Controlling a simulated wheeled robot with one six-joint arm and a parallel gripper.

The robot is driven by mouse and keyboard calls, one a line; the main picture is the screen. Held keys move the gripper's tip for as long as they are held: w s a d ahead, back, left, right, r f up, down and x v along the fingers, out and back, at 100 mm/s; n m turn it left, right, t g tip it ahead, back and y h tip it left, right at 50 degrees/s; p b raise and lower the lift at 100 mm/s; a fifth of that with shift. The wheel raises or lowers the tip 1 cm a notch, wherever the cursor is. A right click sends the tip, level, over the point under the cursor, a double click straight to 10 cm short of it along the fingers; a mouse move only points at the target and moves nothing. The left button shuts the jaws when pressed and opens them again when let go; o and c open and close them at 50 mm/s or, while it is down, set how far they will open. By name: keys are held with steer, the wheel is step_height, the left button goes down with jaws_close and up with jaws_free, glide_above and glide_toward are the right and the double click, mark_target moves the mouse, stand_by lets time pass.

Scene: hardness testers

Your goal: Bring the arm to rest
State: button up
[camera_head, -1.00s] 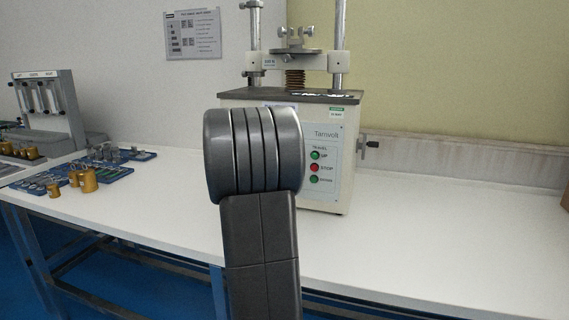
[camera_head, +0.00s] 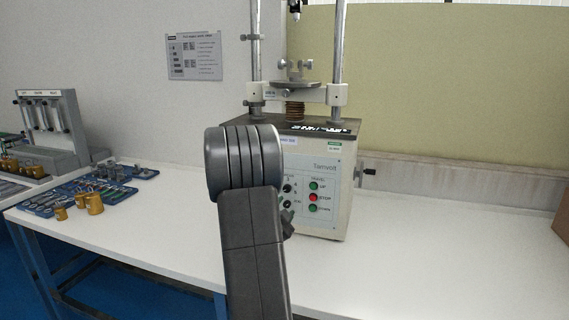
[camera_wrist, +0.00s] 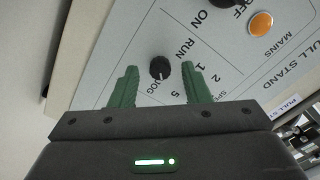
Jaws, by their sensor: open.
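In the wrist view my gripper (camera_wrist: 156,88) shows two green fingers spread apart with nothing held between them. A black knob (camera_wrist: 160,68) on the machine's front panel appears in the gap between the fingers; whether they touch the panel I cannot tell. In the head view my dark grey arm (camera_head: 246,165) stands in front of the machine, and my gripper is hidden there. The test machine (camera_head: 333,190), marked Tamvolt, has green and red buttons and two upright columns.
The white table (camera_head: 430,235) is clear to the right of the machine. At left are blue trays (camera_head: 45,205) with small parts, brass weights (camera_head: 94,204) and a grey rack (camera_head: 45,125). A brown box (camera_head: 562,218) is at the right edge. A wall stands close behind.

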steer(key=shift+r+n+p, duration=0.2)
steer(key=shift+n+p, duration=2.8)
steer(key=shift+p, duration=2.75)
steer(key=shift+f+n+p, duration=0.15)
steer(key=shift+n+p, duration=0.55)
steer(key=shift+p, duration=0.6)
